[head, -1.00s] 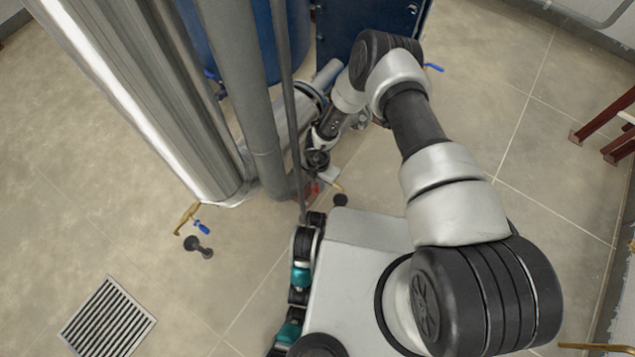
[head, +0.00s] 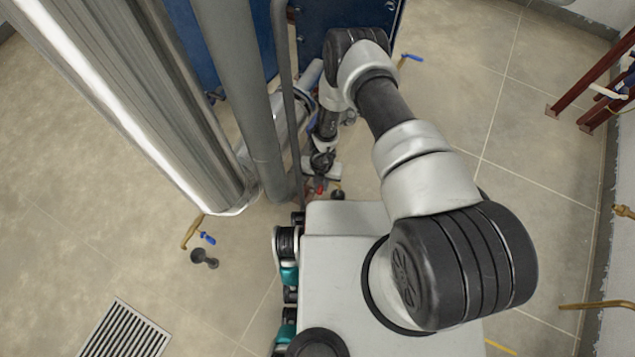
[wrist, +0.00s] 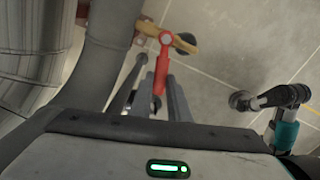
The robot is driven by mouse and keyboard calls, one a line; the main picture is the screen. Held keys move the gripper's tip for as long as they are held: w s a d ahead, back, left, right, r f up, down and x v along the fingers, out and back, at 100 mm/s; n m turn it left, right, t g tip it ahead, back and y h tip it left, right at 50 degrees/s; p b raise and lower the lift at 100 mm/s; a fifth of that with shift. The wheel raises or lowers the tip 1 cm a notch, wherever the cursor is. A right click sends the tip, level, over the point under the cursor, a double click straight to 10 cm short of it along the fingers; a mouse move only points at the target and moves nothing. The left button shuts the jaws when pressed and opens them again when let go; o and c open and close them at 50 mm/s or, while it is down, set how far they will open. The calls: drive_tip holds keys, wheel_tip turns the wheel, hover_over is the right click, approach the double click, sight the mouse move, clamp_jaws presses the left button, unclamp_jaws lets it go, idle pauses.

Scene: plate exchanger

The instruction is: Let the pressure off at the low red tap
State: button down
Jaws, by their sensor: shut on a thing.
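The low red tap has a red lever (wrist: 161,72) on a brass body (wrist: 182,44), close beside a grey pipe in the wrist view. My gripper (wrist: 163,92) has its two fingers on either side of the lever and is shut on it. The lever's lower end is partly hidden between the fingers. In the head view, my gripper (head: 320,176) is low by the foot of the pipes, and only a small patch of the red lever (head: 320,188) shows.
Upright grey pipes (head: 240,100) and a blue panel (head: 345,35) stand close to my arm. Blue-handled brass taps stand at left (head: 207,238) and behind (head: 412,57). A floor grate (head: 125,332) lies front left. A dark red frame (head: 590,85) stands at right; floor between is clear.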

sight(321, 187)
drive_tip(key=shift+w, duration=0.1)
drive_tip(key=c, duration=1.7)
unclamp_jaws()
drive_tip(key=shift+o, duration=0.2)
wheel_tip(321, 187, up, 17)
drive_tip(key=p, duration=0.6)
drive_tip(key=shift+r, duration=0.2)
